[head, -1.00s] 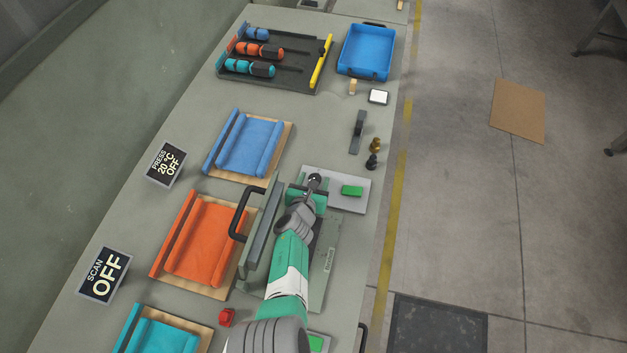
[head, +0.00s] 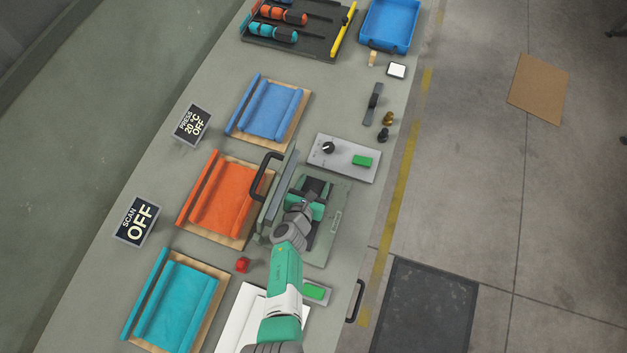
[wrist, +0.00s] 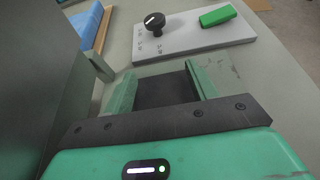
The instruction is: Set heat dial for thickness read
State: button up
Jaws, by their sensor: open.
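The heat dial is a round black knob (head: 328,148) with a white pointer line, on a light grey control panel (head: 340,165) beside a green button (head: 362,161). In the wrist view the dial (wrist: 154,24) stands ahead of the jaws, with small markings on the panel near it that I cannot read. My gripper (head: 316,190) is over the green-grey press, short of the panel and apart from the dial. In the wrist view its jaws (wrist: 165,88) are apart with nothing between them.
The press's raised plate with a black handle (head: 264,176) stands left of my gripper. Orange (head: 222,202), blue (head: 268,108) and teal (head: 174,305) pieces lie on boards to the left. A second display (head: 137,222) reads SCAN OFF. Small black and brass pieces stand beyond the panel.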

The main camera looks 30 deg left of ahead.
aim_at(329, 147)
dwell(0.3)
